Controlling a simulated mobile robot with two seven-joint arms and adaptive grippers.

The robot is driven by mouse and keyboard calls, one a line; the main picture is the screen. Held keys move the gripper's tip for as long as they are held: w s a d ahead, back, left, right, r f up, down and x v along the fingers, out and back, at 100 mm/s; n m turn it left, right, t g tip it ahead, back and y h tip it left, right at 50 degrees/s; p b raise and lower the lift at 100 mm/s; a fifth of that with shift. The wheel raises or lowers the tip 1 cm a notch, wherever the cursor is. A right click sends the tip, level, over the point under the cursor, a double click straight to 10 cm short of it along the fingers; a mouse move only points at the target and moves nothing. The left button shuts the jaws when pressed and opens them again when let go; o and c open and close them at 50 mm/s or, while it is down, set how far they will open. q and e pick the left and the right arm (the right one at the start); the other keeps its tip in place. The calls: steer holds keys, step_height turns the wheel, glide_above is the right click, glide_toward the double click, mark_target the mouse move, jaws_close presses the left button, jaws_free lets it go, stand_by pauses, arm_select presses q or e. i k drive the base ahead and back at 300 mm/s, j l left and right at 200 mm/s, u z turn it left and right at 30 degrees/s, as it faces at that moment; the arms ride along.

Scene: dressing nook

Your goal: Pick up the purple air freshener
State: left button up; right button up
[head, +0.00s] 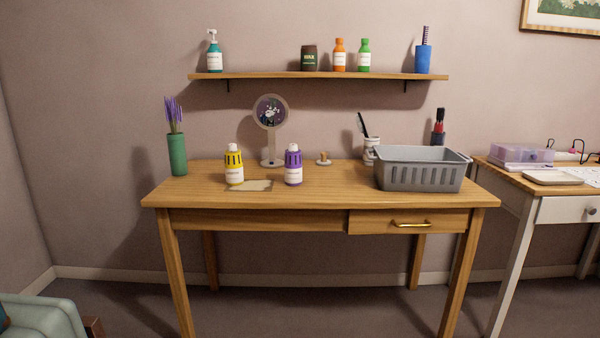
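The purple air freshener (293,168) stands upright on the wooden table (330,196), near the middle. It has a white cap and a white label. A similar yellow bottle (234,168) stands to its left, at a flat tan card or mat (262,186) on the tabletop. A round mirror on a stand (270,115) is behind and to the left of the purple bottle. Nothing covers the front of the purple bottle. Neither of my grippers is in the head view.
A grey basket (420,172) stands on the table's right side, with a white cup (370,150) behind it. A green vase (177,153) is at the left. A wall shelf (320,76) with bottles hangs above. Tabletop between purple bottle and basket is mostly clear.

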mark_target(294, 160)
steer(key=i+l+u, duration=0.1)
steer(key=l, duration=0.25)
steer(key=i+l+u, duration=0.15)
steer(key=l, duration=0.25)
steer(key=i+l+u, duration=0.1)
steer(key=i+l, duration=0.15)
steer(key=l, duration=0.15)
steer(key=i+l+u, duration=0.15)
steer(key=l, duration=0.3)
steer(key=l+u, duration=0.1)
steer(key=l, duration=0.3)
steer(key=i, duration=0.05)
